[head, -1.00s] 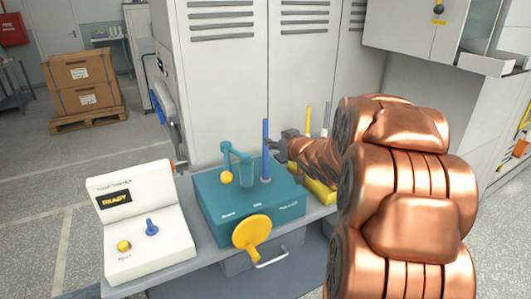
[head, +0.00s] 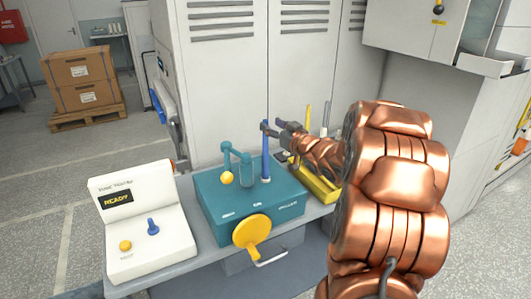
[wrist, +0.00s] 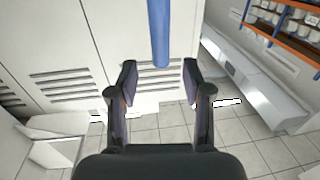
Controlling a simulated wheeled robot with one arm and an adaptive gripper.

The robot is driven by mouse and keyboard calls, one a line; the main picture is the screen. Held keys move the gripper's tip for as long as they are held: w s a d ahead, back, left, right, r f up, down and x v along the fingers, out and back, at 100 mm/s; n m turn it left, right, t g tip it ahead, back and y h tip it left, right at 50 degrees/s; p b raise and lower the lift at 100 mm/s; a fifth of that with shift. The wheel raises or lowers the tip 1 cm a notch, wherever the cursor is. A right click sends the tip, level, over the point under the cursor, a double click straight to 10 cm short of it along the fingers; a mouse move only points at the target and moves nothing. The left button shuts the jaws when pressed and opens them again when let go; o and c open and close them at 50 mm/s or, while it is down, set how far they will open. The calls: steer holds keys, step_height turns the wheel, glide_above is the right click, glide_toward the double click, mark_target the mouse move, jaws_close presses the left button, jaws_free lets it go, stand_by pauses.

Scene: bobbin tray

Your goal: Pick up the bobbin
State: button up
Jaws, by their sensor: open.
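My gripper (head: 272,128) is open and empty. It is at the upper part of an upright blue rod (head: 266,162) that stands on the teal machine (head: 225,196). In the wrist view the blue rod (wrist: 159,32) shows ahead, in line with the gap between the two spread fingers of my gripper (wrist: 159,82). I cannot tell whether the rod touches a finger. A yellow tray (head: 322,190) lies right of the machine, partly hidden by my arm. I cannot make out a bobbin for certain.
A yellow rod (head: 307,117) stands upright behind my arm. A yellow handwheel (head: 252,230) is on the machine's front, and a crank with a yellow knob (head: 227,178) is on top. A white tester reading READY (head: 148,235) stands left. Grey lockers (head: 245,75) rise close behind.

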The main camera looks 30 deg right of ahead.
mark_target(267, 123)
steer(key=shift+w+a+p, duration=0.1)
steer(key=shift+w+p, duration=0.6)
steer(key=shift+w, duration=1.4)
steer(key=shift+c, duration=0.5)
jaws_close()
